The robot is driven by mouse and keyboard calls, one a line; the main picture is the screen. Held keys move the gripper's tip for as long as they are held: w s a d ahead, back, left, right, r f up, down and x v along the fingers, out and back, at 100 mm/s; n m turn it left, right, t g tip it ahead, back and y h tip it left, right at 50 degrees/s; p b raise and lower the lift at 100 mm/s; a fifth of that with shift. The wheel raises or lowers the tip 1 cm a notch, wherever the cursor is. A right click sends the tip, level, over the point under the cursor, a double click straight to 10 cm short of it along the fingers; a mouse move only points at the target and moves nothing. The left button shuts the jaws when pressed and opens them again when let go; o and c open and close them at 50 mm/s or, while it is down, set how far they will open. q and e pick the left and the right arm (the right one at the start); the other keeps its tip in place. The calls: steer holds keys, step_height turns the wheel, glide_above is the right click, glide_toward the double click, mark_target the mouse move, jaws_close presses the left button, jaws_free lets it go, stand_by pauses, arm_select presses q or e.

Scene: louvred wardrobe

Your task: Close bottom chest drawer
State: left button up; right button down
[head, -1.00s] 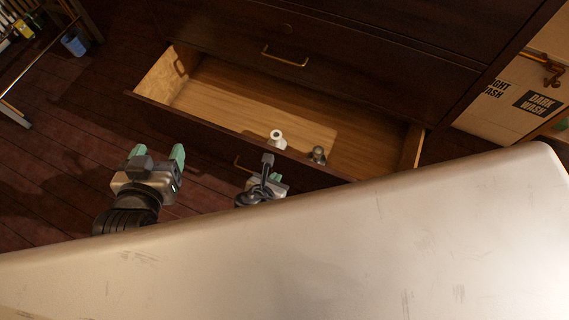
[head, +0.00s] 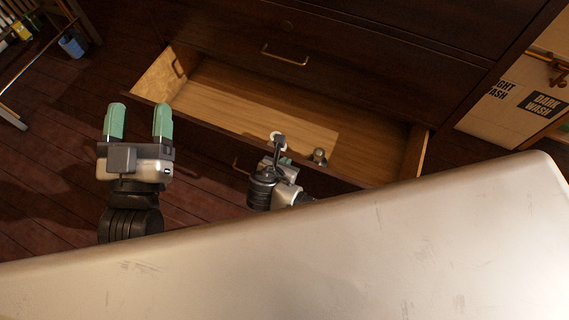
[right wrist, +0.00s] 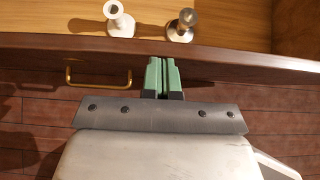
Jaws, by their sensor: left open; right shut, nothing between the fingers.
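A dark wooden drawer (head: 348,176) of the chest (head: 370,60) stands pulled out, its light wood inside showing. In the right wrist view its front's top edge (right wrist: 60,42) runs across the picture, with a brass handle (right wrist: 98,80) left of my fingers. My right gripper (right wrist: 163,62) is shut and empty, its green fingertips close against the drawer front; contact cannot be told. In the head view my right gripper (head: 284,160) is at the drawer's front, partly hidden.
A white spool-like piece (right wrist: 119,19) and a metal one (right wrist: 181,29) are inside the drawer near its front. A pale hamper (head: 510,95) marked "DARK WASH" stands right. A blue container (head: 73,45) is far left.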

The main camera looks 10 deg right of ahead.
steer(key=shift+w, duration=0.1)
arm_select(q)
step_height(320, 180, down, 8)
steer(key=a+g+y+p, duration=0.2)
steer(key=g+y+p, duration=0.1)
steer(key=g, duration=0.4)
steer(key=shift+w+d+r+t+h+b, duration=0.1)
steer(key=shift+d+r+t+h+b, duration=0.2)
steer(key=shift+r+t, duration=0.35)
steer(key=shift+w+d+r+t+h+b, duration=0.15)
steer(key=shift+r+t+h+b, duration=0.1)
steer(key=shift+r+t, duration=0.4)
steer(key=shift+w+d+r+t+h+b, duration=0.1)
steer(key=shift+d+r+t+h+b, duration=0.2)
steer(key=shift+r+t, duration=0.35)
arm_select(e)
steer(key=w+d, duration=1.3)
steer(key=w, duration=0.5)
arm_select(q)
steer(key=shift+s+a+r+g, duration=0.1)
steer(key=shift+g, duration=0.15)
